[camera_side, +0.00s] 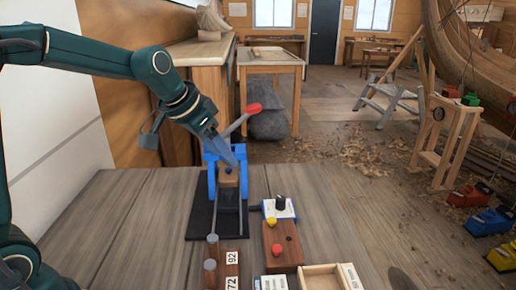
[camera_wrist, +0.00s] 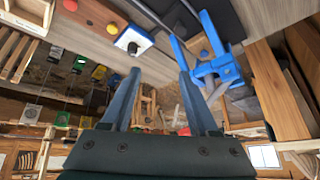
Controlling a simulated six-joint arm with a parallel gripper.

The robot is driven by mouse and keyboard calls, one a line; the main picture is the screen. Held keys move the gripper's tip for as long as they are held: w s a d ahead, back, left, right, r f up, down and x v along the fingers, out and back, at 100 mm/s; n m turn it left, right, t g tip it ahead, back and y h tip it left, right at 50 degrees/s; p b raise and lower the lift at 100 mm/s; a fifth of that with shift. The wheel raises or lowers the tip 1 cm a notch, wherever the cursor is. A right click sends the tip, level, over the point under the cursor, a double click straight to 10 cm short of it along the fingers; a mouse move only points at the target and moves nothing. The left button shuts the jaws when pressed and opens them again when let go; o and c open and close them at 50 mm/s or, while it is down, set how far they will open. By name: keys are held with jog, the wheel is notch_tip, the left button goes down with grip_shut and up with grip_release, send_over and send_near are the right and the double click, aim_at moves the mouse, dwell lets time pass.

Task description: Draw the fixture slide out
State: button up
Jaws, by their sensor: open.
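The fixture has a blue upright frame (camera_side: 212,178) on a black base plate (camera_side: 203,220), with light rails running towards the front. A small brown block (camera_side: 229,177), which looks like the slide, sits between the frame's sides. A grey lever with a red grip (camera_side: 254,108) slants up behind the frame. My gripper (camera_side: 235,162) is open and overlaps the top of the frame in the side view; contact cannot be told. In the wrist view its two fingers (camera_wrist: 160,74) are apart with nothing between them. The blue frame (camera_wrist: 212,68) lies right of them there.
An open wooden tray (camera_side: 325,278) is at the front edge. The left bench is clear.

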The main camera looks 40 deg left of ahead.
jog(key=g, duration=0.1)
send_near(227, 190)
jog(key=w+d, duration=0.2)
jog(key=a+f, duration=0.1)
jog(key=f+n+g, duration=0.1)
jog(key=shift+a+f, duration=0.4)
jog(key=shift+x, duration=2.5)
grip_shut()
jog(key=shift+a, duration=0.1)
